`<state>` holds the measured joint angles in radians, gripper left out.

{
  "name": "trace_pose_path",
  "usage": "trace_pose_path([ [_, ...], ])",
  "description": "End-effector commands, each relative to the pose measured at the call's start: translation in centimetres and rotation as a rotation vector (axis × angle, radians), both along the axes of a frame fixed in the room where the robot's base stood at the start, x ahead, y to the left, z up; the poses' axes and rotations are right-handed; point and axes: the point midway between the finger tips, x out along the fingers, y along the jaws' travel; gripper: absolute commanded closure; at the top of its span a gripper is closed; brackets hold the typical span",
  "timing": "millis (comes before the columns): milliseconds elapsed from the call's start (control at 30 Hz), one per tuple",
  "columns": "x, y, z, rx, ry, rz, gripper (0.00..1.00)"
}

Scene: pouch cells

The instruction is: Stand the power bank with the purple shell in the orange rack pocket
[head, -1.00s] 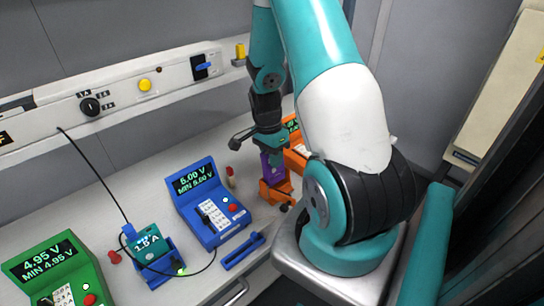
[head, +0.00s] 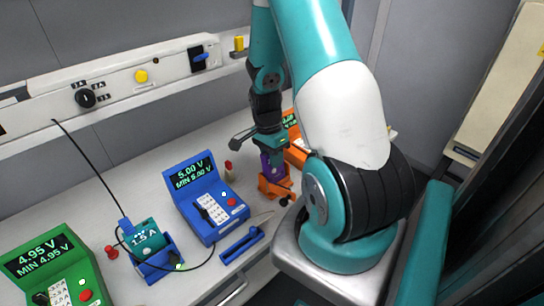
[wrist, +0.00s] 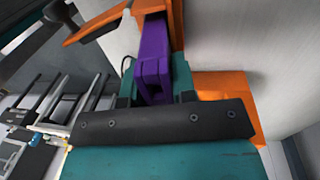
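The power bank with the purple shell (head: 272,168) is upright at the low orange rack pocket (head: 276,190), at the right part of the bench. My gripper (head: 266,150) is above it, with its fingers around the upper part of the shell. In the wrist view the purple power bank (wrist: 152,62) sits between the teal fingers of my gripper (wrist: 155,88), which appear closed on its sides.
An orange tester (head: 295,150) stands close behind the pocket. A teal power bank (head: 146,236) on a cable sits in another blue holder. A green tester (head: 60,270) is far left.

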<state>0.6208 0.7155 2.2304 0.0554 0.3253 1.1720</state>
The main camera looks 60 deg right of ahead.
Motion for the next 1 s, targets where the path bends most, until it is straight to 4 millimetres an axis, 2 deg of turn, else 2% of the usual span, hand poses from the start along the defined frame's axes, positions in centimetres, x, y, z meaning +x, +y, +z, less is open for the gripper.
trace_pose_path([
  [33, 0.0, 0.0, 0.0, 0.000, 0.000, 0.000, 0.63],
  [100, 0.0, 0.0, 0.0, 0.000, 0.000, 0.000, 0.47],
  [367, 0.0, 0.0, 0.1, 0.000, 0.000, 0.000, 0.47],
  [533, 0.3, -0.1, 1.3, -0.003, -0.003, 0.000, 0.47],
  [667, 0.7, -0.2, 3.9, -0.005, -0.007, 0.000, 0.47],
  [1000, 1.8, -0.5, 12.5, -0.005, -0.006, 0.000, 0.47],
])
